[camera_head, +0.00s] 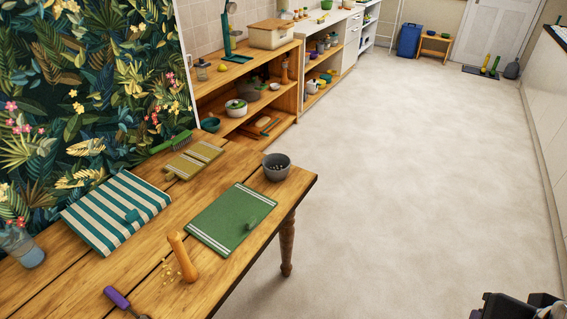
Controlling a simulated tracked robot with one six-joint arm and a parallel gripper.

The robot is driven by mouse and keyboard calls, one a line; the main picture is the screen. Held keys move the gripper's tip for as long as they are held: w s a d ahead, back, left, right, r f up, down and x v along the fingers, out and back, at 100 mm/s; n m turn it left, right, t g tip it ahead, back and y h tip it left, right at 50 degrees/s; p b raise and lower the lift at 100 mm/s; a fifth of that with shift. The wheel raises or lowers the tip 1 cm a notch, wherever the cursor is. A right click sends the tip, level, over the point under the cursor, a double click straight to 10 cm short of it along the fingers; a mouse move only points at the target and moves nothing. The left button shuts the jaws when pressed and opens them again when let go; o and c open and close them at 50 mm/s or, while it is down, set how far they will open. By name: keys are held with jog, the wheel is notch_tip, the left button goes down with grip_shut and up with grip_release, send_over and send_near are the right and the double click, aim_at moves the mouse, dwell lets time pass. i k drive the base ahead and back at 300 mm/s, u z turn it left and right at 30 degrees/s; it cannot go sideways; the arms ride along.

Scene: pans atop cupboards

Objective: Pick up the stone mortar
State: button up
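A grey, round stone-like bowl (276,168), which looks like the stone mortar, stands upright at the far right corner of the wooden table. Its inside is dark with small light specks, and I cannot tell what these are. Nothing touches it from above. A black part of my arm's end, seemingly my gripper (520,306), shows at the bottom right corner, cut off by the frame edge. It is over the floor side, well apart from the bowl. Its fingers are not clear enough to tell open from shut.
Open shelves (290,103) stand behind. The pale floor (430,180) is clear.

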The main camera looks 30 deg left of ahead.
aim_at(275, 165)
jog(key=i, duration=2.7)
jog(key=u, duration=2.5)
